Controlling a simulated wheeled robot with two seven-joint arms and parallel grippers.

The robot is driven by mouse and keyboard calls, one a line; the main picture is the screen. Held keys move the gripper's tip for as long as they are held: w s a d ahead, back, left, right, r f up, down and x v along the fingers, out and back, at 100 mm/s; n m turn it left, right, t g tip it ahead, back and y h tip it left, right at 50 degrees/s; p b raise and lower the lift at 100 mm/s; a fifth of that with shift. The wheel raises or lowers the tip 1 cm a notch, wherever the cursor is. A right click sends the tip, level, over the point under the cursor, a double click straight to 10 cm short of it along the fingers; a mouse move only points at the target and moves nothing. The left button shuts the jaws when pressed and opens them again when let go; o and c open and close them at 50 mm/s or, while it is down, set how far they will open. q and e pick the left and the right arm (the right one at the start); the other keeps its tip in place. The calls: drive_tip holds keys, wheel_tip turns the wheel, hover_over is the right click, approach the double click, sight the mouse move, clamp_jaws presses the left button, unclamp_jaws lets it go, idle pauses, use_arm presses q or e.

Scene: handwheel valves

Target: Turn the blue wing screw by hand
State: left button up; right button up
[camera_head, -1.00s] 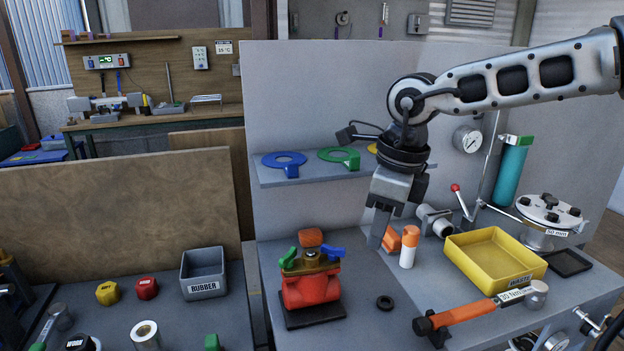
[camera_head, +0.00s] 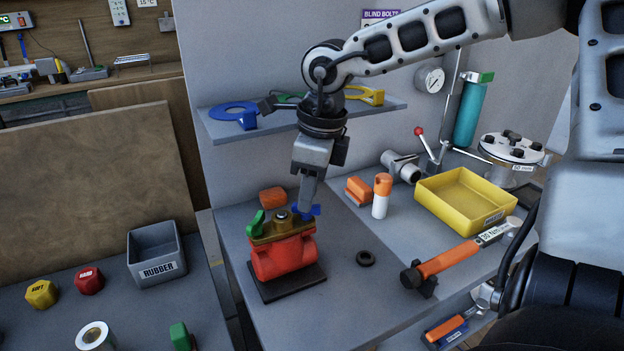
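The blue wing screw (camera_head: 317,210) sits on the right of the brass-coloured top (camera_head: 282,230) of a red valve body (camera_head: 284,257). It is partly hidden behind the fingers of my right gripper (camera_head: 307,206). That gripper points down, with its fingertips at the screw in the picture. I cannot tell whether they touch it or how far apart they are, as the fingers overlap from this side. A green wing screw (camera_head: 256,225) sits on the left of the same top. My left gripper is not in view.
The valve stands on a dark base plate (camera_head: 287,283). An orange-and-white bottle (camera_head: 381,196), a yellow tray (camera_head: 464,201) and an orange-handled tool (camera_head: 450,258) lie further right.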

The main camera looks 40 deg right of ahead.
drive_tip(key=shift+f, duration=0.55)
drive_tip(key=shift+w+r, duration=0.1)
drive_tip(key=shift+b, duration=0.5)
drive_tip(key=shift+a, duration=0.1)
drive_tip(key=shift+c, duration=0.2)
clamp_jaws()
drive_tip(key=shift+o, duration=0.6)
unclamp_jaws()
